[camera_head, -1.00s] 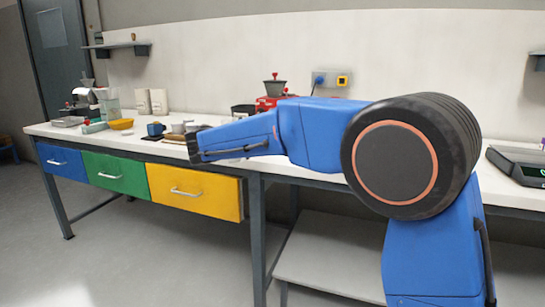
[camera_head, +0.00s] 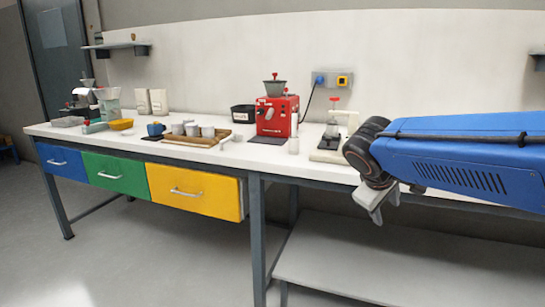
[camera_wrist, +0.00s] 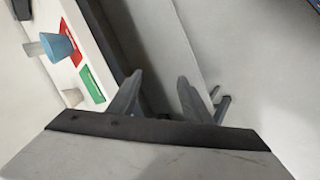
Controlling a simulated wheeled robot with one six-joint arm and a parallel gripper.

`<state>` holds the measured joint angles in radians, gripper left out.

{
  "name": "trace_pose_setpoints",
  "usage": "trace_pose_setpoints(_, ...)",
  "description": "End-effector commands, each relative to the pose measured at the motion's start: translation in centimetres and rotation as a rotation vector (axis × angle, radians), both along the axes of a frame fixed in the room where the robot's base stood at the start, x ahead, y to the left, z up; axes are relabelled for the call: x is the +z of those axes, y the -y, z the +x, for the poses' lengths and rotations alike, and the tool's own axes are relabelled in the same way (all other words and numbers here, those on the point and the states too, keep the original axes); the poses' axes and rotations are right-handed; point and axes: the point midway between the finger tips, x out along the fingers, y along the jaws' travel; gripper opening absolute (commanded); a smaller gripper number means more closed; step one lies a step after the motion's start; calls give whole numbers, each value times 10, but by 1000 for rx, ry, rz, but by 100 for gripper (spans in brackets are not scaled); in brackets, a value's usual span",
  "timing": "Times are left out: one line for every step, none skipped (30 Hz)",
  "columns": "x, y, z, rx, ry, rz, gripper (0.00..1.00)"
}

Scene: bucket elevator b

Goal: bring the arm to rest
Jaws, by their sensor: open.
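My gripper (camera_head: 378,207) shows at the right in the head view, at the end of my blue arm. It hangs just in front of the bench's front edge, pointing down, with nothing seen in it. In the wrist view the two grey fingers of my gripper (camera_wrist: 158,98) stand apart with an empty gap between them. The white bench (camera_head: 310,166) lies behind and to the left of the gripper in the head view.
A red machine (camera_head: 277,117) with a hopper and a white device (camera_head: 333,143) stand on the bench. A wooden tray (camera_head: 180,141) holds cups further left. Blue, green and yellow drawers (camera_head: 194,191) sit below. The floor in front is clear. A low shelf (camera_head: 345,262) lies under the bench.

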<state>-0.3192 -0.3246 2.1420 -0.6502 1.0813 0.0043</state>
Motion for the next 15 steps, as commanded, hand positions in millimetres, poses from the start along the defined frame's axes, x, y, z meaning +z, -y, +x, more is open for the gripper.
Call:
trace_pose_setpoints(-7,9,-20,-32,-1,45,45)
trace_pose_setpoints(-11,12,-31,-48,-1,73,45)
trace_pose_setpoints(-18,15,-44,-71,-4,109,45)
trace_pose_setpoints(-23,17,-55,-88,-5,137,45)
trace_pose_setpoints(-28,19,-65,-105,-4,164,45)
trace_pose_setpoints(-35,21,-79,-128,-4,202,45)
trace_pose_setpoints(-40,22,-88,-146,-3,229,45)
trace_pose_setpoints(-45,23,-98,-162,-2,258,45)
trace_pose_setpoints(-52,23,-111,-185,1,294,45)
trace_pose_setpoints(-57,23,-120,-201,2,322,45)
trace_pose_setpoints(-62,23,-130,-219,5,351,45)
trace_pose_setpoints(-69,22,-142,-241,9,387,45)
trace_pose_setpoints(-74,21,-151,-259,12,414,45)
trace_pose_setpoints(-79,20,-159,-275,17,442,45)
trace_pose_setpoints(-85,18,-169,-296,23,477,45)
